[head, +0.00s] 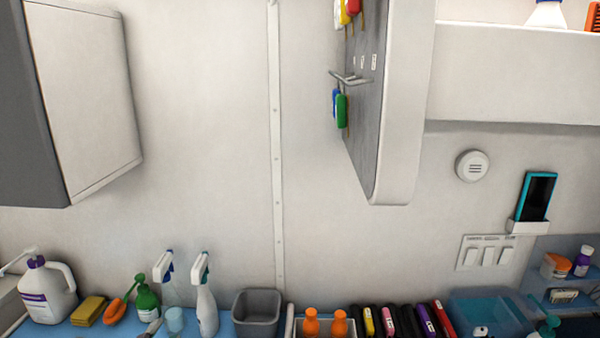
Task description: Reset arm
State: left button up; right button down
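Neither of my grippers nor any part of my arms shows in the head view. Whether they are open, shut or holding anything cannot be seen. The view faces the van's pale wall, with a blue counter (85,330) along the bottom edge.
A cabinet (85,100) juts out at upper left. A panel (400,110) with hanging coloured tags (341,110) juts out at upper centre. Spray bottles (206,300), a jug (45,290), a grey bin (257,312) and orange bottles (311,323) crowd the counter. A shelf (515,75) is upper right.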

pick_arm(q)
jog(key=s+f+n+g+y, duration=0.5)
jog(key=s+f+n+g, duration=0.35)
jog(key=s+f, duration=0.35)
jog(key=s+d+f+n+g+h, duration=0.1)
jog(key=s+d+f+g, duration=0.15)
jog(key=s, duration=0.55)
jog(key=s+d+f+n+g+h, duration=0.2)
jog(key=s+d+g, duration=0.2)
jog(key=s, duration=0.3)
notch_tip(320, 180, down, 27)
jog(key=s+g, duration=0.1)
jog(key=s, duration=0.1)
jog(key=s+a+f+g, duration=0.1)
jog(key=s+a+f, duration=0.1)
jog(key=s+f, duration=1.3)
jog(key=shift+s+a+m+y, duration=0.3)
jog(key=shift+s+a+m, duration=0.1)
jog(key=shift+s, duration=0.1)
